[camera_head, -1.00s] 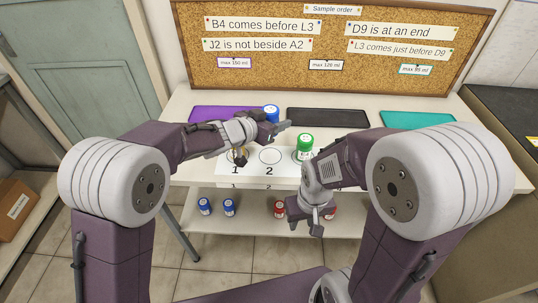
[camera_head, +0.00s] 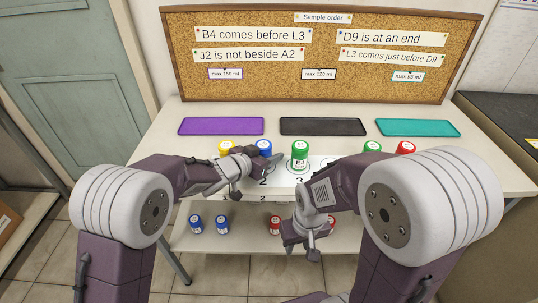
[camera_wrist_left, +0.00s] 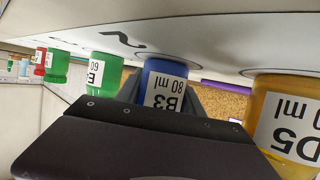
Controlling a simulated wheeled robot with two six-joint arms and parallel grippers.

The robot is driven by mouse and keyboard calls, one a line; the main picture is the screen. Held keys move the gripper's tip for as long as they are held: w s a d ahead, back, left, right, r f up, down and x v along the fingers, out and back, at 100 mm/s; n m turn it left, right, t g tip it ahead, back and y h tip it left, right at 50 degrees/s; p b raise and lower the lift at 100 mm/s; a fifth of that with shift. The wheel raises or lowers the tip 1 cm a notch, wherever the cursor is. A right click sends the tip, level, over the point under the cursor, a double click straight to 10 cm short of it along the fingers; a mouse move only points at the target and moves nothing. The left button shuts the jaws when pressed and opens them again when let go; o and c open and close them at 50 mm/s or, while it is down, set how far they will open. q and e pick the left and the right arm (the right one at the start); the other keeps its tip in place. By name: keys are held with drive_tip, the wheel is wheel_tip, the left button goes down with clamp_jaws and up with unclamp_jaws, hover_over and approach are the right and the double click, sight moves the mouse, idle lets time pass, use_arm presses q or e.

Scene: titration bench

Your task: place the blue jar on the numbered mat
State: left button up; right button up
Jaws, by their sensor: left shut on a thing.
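The blue jar (camera_head: 264,147), labelled B3 80 ml, is upright in my left gripper (camera_head: 267,159), which is shut on it. In the left wrist view the blue jar (camera_wrist_left: 165,82) has its base at or just over the circle by number 2; I cannot tell whether it touches. The white numbered mat (camera_head: 283,180) lies along the table's front. A yellow jar (camera_head: 226,147), labelled D5 in the wrist view, stands at place 1. A green jar (camera_head: 300,156) stands at place 3. My right gripper (camera_head: 315,252) hangs low before the table; its jaws are unclear.
Another green jar (camera_head: 372,147) and a red jar (camera_head: 405,147) stand farther right, partly behind my right arm. Purple (camera_head: 220,126), black (camera_head: 323,126) and teal (camera_head: 418,127) trays lie empty behind. Blue jars (camera_head: 222,224) and a red jar (camera_head: 275,225) stand on the lower shelf.

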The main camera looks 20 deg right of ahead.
use_arm(q)
drive_tip(key=o, duration=1.4)
drive_tip(key=shift+f, duration=0.15)
drive_tip(key=shift+o, duration=0.2)
drive_tip(key=shift+r, duration=0.25)
drive_tip(key=p+v, duration=0.2)
drive_tip(key=v, duration=1)
drive_tip(key=shift+p, duration=0.35)
